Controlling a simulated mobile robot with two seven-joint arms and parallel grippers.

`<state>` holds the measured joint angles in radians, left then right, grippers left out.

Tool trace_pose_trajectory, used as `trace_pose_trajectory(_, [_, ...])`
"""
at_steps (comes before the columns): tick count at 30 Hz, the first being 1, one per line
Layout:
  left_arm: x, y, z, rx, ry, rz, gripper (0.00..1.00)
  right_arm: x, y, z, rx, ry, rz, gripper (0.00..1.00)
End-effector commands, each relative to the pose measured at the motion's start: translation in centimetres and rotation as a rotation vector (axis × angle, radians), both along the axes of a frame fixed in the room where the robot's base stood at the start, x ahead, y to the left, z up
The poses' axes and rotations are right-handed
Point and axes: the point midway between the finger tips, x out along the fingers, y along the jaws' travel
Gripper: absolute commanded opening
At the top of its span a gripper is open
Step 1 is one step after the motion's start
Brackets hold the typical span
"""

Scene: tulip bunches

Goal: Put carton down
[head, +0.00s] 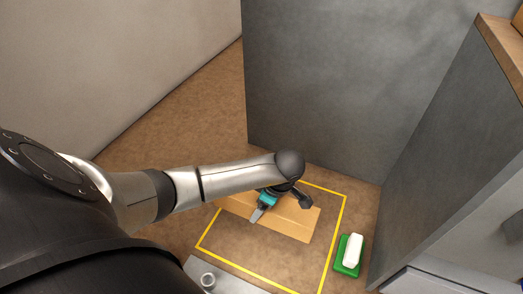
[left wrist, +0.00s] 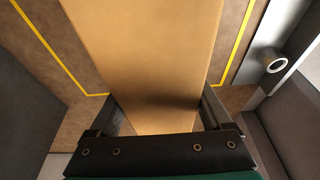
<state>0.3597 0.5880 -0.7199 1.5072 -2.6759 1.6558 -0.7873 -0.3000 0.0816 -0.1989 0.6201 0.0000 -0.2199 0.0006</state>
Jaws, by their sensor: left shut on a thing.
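The carton (head: 294,217) is a long tan box inside a yellow taped outline (head: 345,222) on the brown floor. In the left wrist view the carton (left wrist: 145,45) runs up the picture from between my fingers. My left gripper (head: 262,212) is over the carton, shut on it; in the left wrist view the gripper (left wrist: 158,118) has a finger on each side of it. My arm hides part of the carton. Whether the carton's underside touches the floor I cannot tell. My right gripper is not in view.
A green block with a white top (head: 352,251) is on the floor just right of the outline. Grey walls (head: 320,80) stand behind and to the right. Brown floor (head: 185,125) is free at the left.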

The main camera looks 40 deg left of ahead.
Motion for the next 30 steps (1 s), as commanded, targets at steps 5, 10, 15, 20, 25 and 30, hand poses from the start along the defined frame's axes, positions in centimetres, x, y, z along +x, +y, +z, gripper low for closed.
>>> trace_pose_trajectory(5, [0.1, 0.0, -2.0, 0.000, -0.002, 0.000, 0.00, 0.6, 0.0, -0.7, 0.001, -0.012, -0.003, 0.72])
trace_pose_trajectory(10, [0.0, 0.0, -3.7, -0.001, 0.000, 0.000, 0.00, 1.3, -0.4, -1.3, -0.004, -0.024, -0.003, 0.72])
trace_pose_trajectory(15, [0.1, 0.0, -6.0, 0.000, -0.001, 0.000, 0.00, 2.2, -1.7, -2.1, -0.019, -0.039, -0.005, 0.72])
trace_pose_trajectory(20, [0.1, 0.0, -6.4, -0.001, -0.003, -0.002, 0.00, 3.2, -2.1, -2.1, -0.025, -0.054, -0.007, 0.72])
trace_pose_trajectory(25, [0.1, 0.0, -6.3, 0.000, -0.003, -0.002, 0.00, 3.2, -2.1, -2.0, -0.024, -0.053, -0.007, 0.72])
trace_pose_trajectory(30, [0.0, 0.0, -6.8, 0.000, 0.000, -0.002, 0.83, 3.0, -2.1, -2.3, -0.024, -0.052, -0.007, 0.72])
